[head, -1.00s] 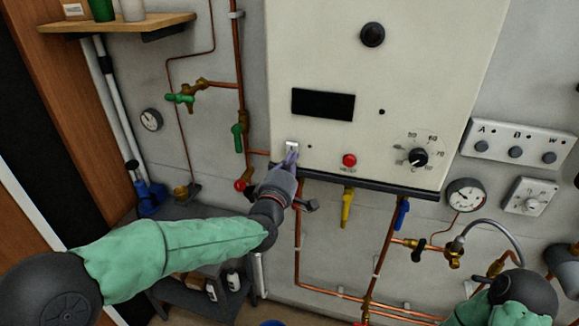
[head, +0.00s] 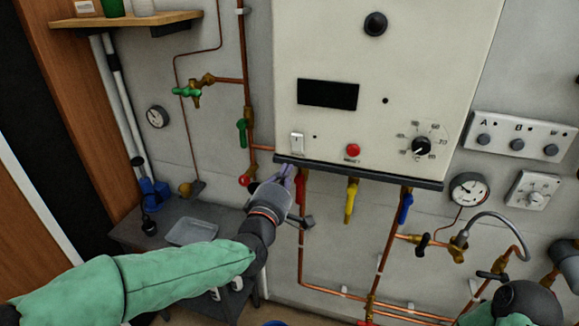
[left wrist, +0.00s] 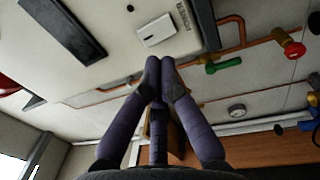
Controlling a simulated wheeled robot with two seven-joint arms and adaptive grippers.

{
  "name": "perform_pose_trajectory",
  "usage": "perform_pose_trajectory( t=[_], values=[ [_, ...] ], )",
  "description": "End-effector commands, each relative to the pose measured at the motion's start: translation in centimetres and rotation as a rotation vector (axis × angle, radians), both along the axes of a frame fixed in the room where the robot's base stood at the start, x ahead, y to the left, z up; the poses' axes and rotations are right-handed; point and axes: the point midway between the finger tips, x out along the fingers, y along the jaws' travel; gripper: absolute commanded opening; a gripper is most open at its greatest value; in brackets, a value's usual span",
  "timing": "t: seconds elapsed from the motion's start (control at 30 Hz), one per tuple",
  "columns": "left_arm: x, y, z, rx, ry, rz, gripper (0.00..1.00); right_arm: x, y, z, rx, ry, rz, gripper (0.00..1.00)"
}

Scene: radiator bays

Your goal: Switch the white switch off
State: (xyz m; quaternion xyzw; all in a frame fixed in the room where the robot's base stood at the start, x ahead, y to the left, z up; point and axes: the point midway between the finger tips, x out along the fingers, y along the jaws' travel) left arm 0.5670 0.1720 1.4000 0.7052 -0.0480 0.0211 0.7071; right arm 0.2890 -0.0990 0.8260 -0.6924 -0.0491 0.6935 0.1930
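The white switch (head: 296,144) is a small upright rocker at the lower left corner of the cream boiler panel (head: 420,60). It also shows in the left wrist view (left wrist: 157,30), just past my fingertips. Which way the rocker is tipped is too small to tell. My left gripper (head: 287,172) is just below the switch, by the panel's bottom edge, and apart from the switch. In the left wrist view its purple fingers (left wrist: 160,75) meet at the tips with nothing between them. My right arm shows at the bottom right, but its gripper does not show.
A red button (head: 353,150) and a black knob (head: 421,146) are on the same panel. Below hang a yellow lever (head: 351,200), a blue lever (head: 405,207) and copper pipes. Green valves (head: 241,131) are at the left. A grey shelf (head: 150,228) stands lower left.

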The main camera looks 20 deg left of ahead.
Motion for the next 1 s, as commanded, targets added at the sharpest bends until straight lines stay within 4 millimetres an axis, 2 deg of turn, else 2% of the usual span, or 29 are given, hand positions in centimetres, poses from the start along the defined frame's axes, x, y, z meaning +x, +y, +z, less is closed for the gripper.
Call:
perform_pose_trajectory(
  t=[0.2,0.4,0.9,1.0],
  values=[
    [-3.2,0.1,-0.3,0.001,-0.002,0.000,0.00,-0.1,0.0,-0.4,0.000,0.002,0.001,0.40],
    [-4.5,0.1,-0.5,0.000,0.000,-0.001,0.00,-0.1,0.0,-0.5,0.000,0.001,0.000,0.40],
    [-4.7,0.2,-0.5,0.001,0.001,0.000,0.00,-0.1,0.0,-0.5,0.000,0.001,0.000,0.40],
    [-4.5,0.1,-1.3,0.014,0.016,-0.003,0.00,-0.1,0.0,-0.6,0.000,0.001,0.000,0.40]
  ],
)
